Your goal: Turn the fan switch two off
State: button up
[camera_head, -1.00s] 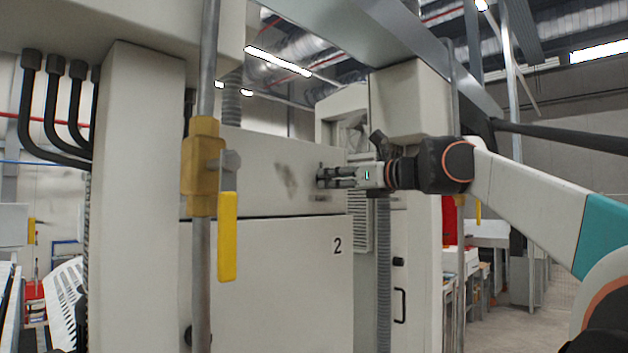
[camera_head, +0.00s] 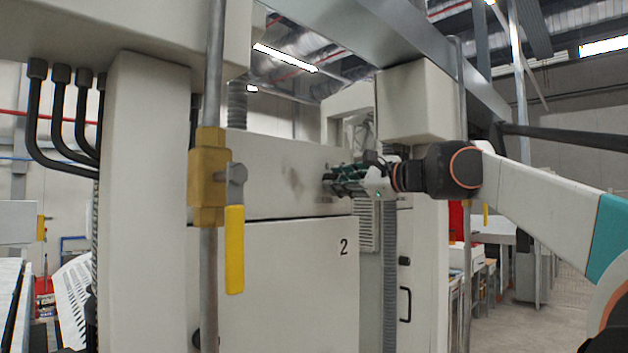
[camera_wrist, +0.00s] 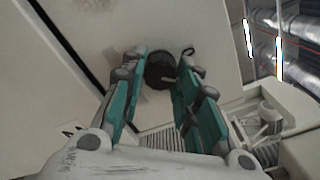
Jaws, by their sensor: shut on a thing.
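The fan switch is a round black knob (camera_wrist: 160,70) on a pale cabinet panel. In the wrist view it lies between the tips of my two green-padded fingers. My gripper (camera_wrist: 163,58) is shut on the knob, a finger on each side. In the head view my gripper (camera_head: 328,182) reaches in from the right and its tips meet the upper panel (camera_head: 265,175) of the cabinet. The knob itself is hidden there by the fingers. The lower door (camera_head: 285,285), marked "2", is below.
A vertical pipe (camera_head: 208,285) with a brass valve and yellow lever (camera_head: 234,250) stands in front, left of my gripper. A beige box (camera_head: 415,105) hangs just above my wrist. A ribbed conduit (camera_head: 389,270) runs below it. A vent grille (camera_wrist: 165,140) is near the fingers.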

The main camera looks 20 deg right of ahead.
jog(key=shift+n+p, duration=0.3)
jog(key=shift+n, duration=3.5)
jog(key=o, duration=1.1)
jog(key=shift+c, duration=0.2)
